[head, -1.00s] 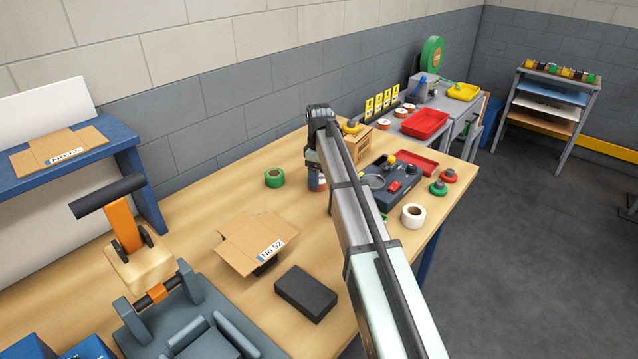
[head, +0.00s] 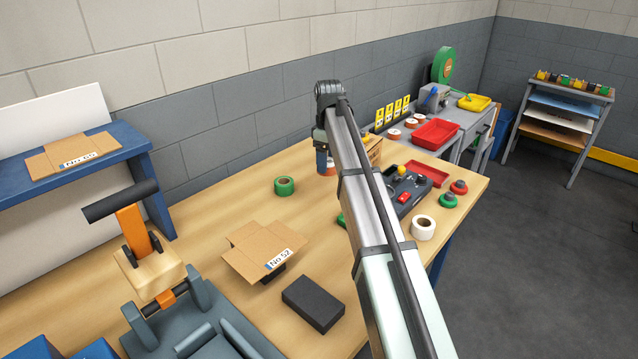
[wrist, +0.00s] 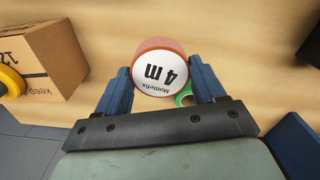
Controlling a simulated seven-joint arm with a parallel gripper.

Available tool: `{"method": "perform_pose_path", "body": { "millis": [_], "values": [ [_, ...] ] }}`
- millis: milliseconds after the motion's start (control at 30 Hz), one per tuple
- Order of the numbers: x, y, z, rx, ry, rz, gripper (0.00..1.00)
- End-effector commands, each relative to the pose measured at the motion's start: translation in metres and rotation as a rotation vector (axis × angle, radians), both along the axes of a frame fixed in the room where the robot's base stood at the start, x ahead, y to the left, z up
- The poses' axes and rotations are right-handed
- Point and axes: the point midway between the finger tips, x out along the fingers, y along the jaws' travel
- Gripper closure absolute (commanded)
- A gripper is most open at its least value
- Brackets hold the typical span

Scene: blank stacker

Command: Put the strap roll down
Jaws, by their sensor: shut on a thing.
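The strap roll (wrist: 162,68) is a short reddish-brown roll with a white face that reads "4 m" and "Mottlefix". My gripper (wrist: 160,78) is shut on it, with one blue finger on each side. In the head view the roll (head: 328,169) shows only as a small piece below my gripper (head: 322,158), over the back part of the wooden workbench (head: 225,205). My arm hides part of it. The wrist view shows bare wood behind the roll; I cannot tell the gap between them.
A cardboard box (wrist: 58,55) stands close to my gripper. A green roll (head: 284,186) lies left of it on the bench. An open carton (head: 262,252), a black block (head: 313,303) and a white roll (head: 423,227) lie nearer. Bare bench lies left of the green roll.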

Motion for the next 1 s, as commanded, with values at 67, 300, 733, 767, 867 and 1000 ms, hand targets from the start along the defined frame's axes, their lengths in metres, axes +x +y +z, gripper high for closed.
{"method": "perform_pose_path", "body": {
  "millis": [67,300,733,767,867,1000],
  "values": [
    [-0.002,0.014,0.005,0.0,-0.001,0.018,0.63],
    [-0.033,0.08,0.013,0.003,-0.015,0.106,0.63],
    [-0.111,0.109,0.008,0.002,-0.01,0.197,0.63],
    [-0.112,0.109,0.007,0.002,-0.009,0.2,0.63],
    [-0.113,0.108,0.003,0.0,0.0,0.215,0.63],
    [-0.114,0.108,-0.013,0.0,0.002,0.22,0.63]
  ]
}}
